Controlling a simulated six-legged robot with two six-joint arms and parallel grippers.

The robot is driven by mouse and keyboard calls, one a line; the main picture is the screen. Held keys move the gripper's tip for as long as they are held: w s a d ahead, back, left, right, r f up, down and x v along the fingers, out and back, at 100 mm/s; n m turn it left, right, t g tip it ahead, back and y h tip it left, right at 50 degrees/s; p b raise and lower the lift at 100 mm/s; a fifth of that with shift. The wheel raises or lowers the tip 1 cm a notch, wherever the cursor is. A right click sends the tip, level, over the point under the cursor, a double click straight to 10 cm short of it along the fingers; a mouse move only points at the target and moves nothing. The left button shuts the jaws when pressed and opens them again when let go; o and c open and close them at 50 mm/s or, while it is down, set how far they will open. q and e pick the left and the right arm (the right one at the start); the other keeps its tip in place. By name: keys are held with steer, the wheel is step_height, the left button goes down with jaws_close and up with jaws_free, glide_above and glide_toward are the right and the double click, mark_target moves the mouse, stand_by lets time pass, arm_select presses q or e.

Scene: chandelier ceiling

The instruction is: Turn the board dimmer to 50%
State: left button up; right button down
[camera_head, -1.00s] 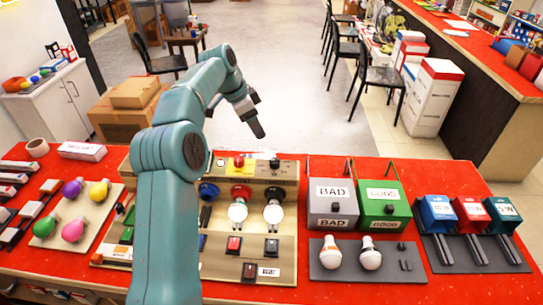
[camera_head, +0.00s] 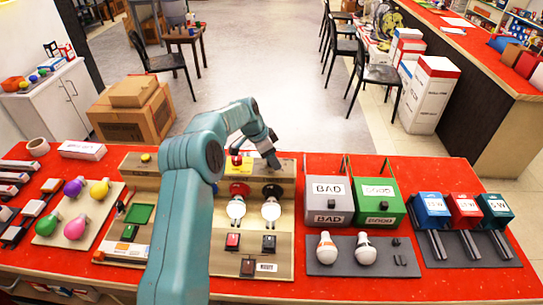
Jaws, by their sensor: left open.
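The wooden test board (camera_head: 225,262) stands on the red table. Two white bulbs sit in its sockets, a left bulb (camera_head: 236,209) and a right bulb (camera_head: 271,210). My left gripper (camera_head: 272,162) is open at the back right of the board, above its raised rear strip, pointing down. The small dark knob on that strip, which looks like the dimmer, is hidden behind the gripper; I cannot tell whether they touch. A red button on a yellow plate (camera_head: 238,164) is just left of the gripper. My right gripper is not in view.
Grey BAD (camera_head: 329,188) and green GOOD (camera_head: 379,190) boxes stand right of the board, with two loose bulbs on a dark mat (camera_head: 345,268) in front. Coloured bulbs lie on a board (camera_head: 78,235) at left. Blue, red and green wattage boxes stand far right.

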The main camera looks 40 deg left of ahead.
arm_select(q)
steer(key=shift+s+r, duration=0.15)
steer(key=shift+s, duration=0.05)
steer(key=shift+s+a, duration=0.1)
steer(key=shift+a, duration=0.05)
steer(key=c, duration=0.3)
steer(key=shift+a, duration=0.15)
steer(key=c, duration=0.6)
steer(key=shift+c, duration=0.7)
steer(key=shift+d, duration=0.2)
